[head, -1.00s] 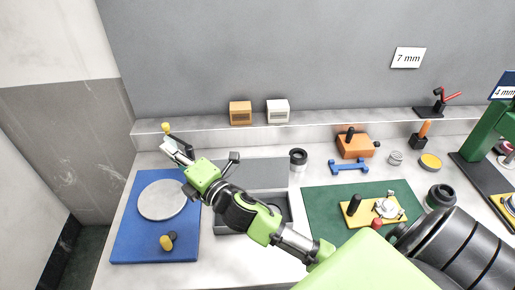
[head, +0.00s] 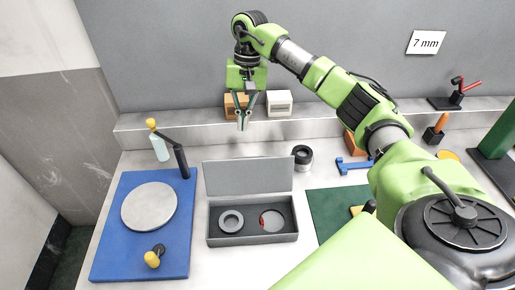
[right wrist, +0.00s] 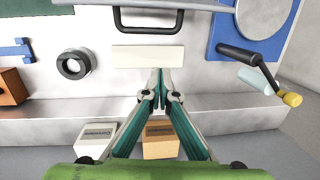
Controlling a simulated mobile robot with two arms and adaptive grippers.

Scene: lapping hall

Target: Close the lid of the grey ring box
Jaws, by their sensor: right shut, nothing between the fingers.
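The grey ring box (head: 252,240) stands open on the table, its lid (head: 248,177) raised along the back edge. A grey ring (head: 231,221) sits in its left recess. The right recess holds a round piece (head: 271,221) with a red mark at its edge. My right gripper (head: 243,127) is shut and empty, pointing down behind and above the raised lid, apart from it. In the right wrist view its fingertips (right wrist: 162,76) meet below a black handle (right wrist: 148,30), beside the lid's edge at the top of the picture. My left gripper is out of view.
An orange box (head: 235,105) and a white box (head: 279,103) stand on the back ledge near my gripper. A blue mat (head: 110,255) with a round plate and a tall black arm lies left. A black ring-shaped part (head: 302,155) stands right of the lid.

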